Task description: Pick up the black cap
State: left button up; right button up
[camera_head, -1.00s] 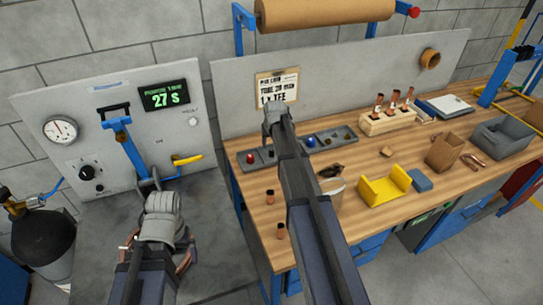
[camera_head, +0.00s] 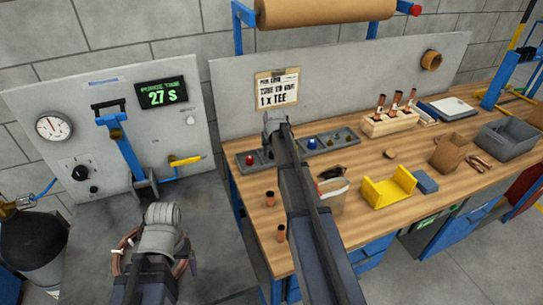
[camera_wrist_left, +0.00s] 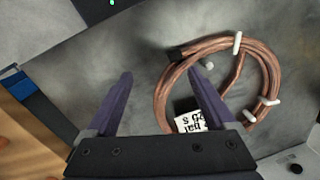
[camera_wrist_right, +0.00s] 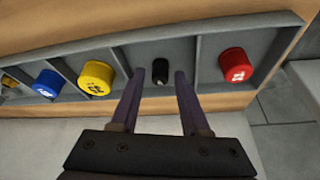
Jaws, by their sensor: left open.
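The black cap (camera_wrist_right: 160,70) stands in a compartment of the grey tray (camera_wrist_right: 240,28) in the right wrist view. My right gripper (camera_wrist_right: 160,80) is open, with one finger to each side of the cap and a visible gap at both sides. In the head view my right arm hides the black cap and the middle of the tray (camera_head: 241,166). My left gripper (camera_wrist_left: 160,72) is open and empty above a grey surface, close to a copper coil (camera_wrist_left: 165,95) with white ties and a label.
A red cap (camera_wrist_right: 235,65) sits in the compartment right of the black cap; a yellow cap (camera_wrist_right: 96,77) and a blue cap (camera_wrist_right: 48,84) sit to its left. Copper pieces (camera_head: 270,198) stand on the bench near its front left. A yellow holder (camera_head: 388,187) stands farther right.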

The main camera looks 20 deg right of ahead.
grip_shut()
jog(key=shift+r, duration=0.1)
dwell(0.4)
